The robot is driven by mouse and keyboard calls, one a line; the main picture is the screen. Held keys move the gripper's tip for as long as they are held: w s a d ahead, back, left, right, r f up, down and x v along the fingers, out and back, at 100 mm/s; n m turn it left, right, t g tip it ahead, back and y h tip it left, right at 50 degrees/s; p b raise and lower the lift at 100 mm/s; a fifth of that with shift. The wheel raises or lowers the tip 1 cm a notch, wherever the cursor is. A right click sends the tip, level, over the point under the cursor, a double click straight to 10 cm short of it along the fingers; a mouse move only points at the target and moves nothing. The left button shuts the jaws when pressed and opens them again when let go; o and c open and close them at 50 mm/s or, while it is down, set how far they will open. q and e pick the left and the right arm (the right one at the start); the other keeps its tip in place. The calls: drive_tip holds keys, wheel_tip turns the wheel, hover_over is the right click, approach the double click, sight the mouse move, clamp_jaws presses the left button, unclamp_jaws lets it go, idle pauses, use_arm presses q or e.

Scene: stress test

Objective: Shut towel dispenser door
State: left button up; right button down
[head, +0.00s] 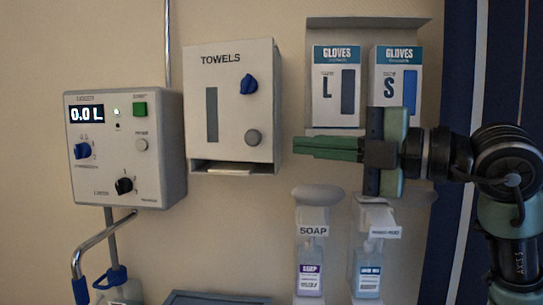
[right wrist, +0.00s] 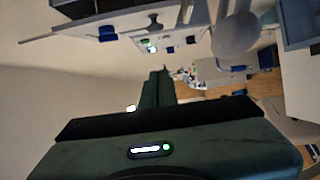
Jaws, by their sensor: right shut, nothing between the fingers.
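The towel dispenser (head: 198,130) is a pale box on the wall marked TOWELS. The door looks about flush with the box in the head view; I cannot tell if a small gap is left. A white towel shows in the opening below. My right gripper (head: 297,145) is shut and empty, its fingers pointing left, just right of the dispenser and apart from it in the picture. Its fingers (right wrist: 158,88) also show in the right wrist view. My left gripper is out of view.
A control box (head: 128,150) reading 0.0 L hangs left of the dispenser. Glove boxes (head: 336,85) sit above my right gripper. A soap dispenser (head: 310,265) and another bottle (head: 368,272) are below it. A dark curtain (head: 455,80) hangs at right.

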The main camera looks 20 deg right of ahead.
sight(262, 139)
drive_tip(key=p+x, duration=0.2)
drive_tip(key=x, duration=0.1)
drive_tip(key=w+d+p+x, duration=0.1)
drive_tip(key=p+x, duration=0.1)
drive_tip(key=x, duration=0.2)
drive_tip(key=p+x, duration=0.2)
drive_tip(key=x, duration=0.1)
drive_tip(key=shift+w+d+r, duration=0.15)
drive_tip(key=shift+w+r, duration=0.05)
drive_tip(key=shift+w, duration=0.45)
drive_tip(key=shift+w+d+f+p, duration=0.15)
drive_tip(key=shift+w+d+p, duration=0.15)
drive_tip(key=shift+w+d, duration=0.2)
drive_tip(key=shift+a, duration=0.15)
